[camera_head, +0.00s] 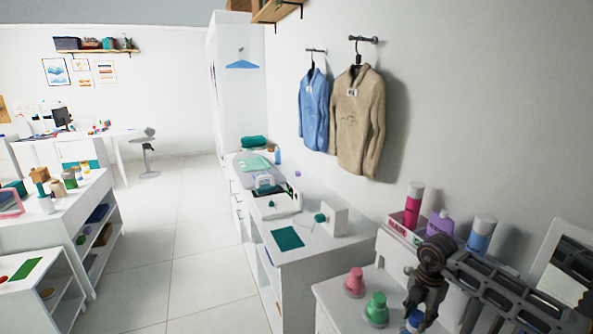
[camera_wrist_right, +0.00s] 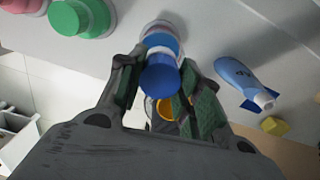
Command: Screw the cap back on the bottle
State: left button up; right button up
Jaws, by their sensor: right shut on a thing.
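My right gripper (camera_head: 420,298) points down over the near white cabinet top. In the right wrist view its fingers (camera_wrist_right: 157,78) are shut on a blue cap-like piece (camera_wrist_right: 160,76). The piece is in line with a pale blue and white round base (camera_wrist_right: 160,38); I cannot tell whether the two are joined or apart. The head view shows a bit of blue (camera_head: 415,319) under the gripper. My left gripper is not in view.
A pink piece (camera_head: 355,282) and a green piece (camera_head: 376,309) stand just left of the gripper. Red, purple and blue containers (camera_head: 414,203) (camera_head: 440,224) (camera_head: 481,234) stand behind by the wall. A small yellow block (camera_wrist_right: 274,126) lies near the blue bottle.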

jog(key=o, duration=1.2)
jog(key=shift+c, duration=0.2)
jog(key=shift+c, duration=0.3)
jog(key=shift+n+b, duration=0.6)
jog(key=shift+n, duration=1.2)
jog(key=shift+n+b, duration=0.7)
jog(key=shift+n, duration=1.5)
jog(key=shift+n+b, duration=0.7)
jog(key=shift+n, duration=1.6)
jog(key=shift+n+b, duration=0.6)
jog(key=shift+n, duration=1.6)
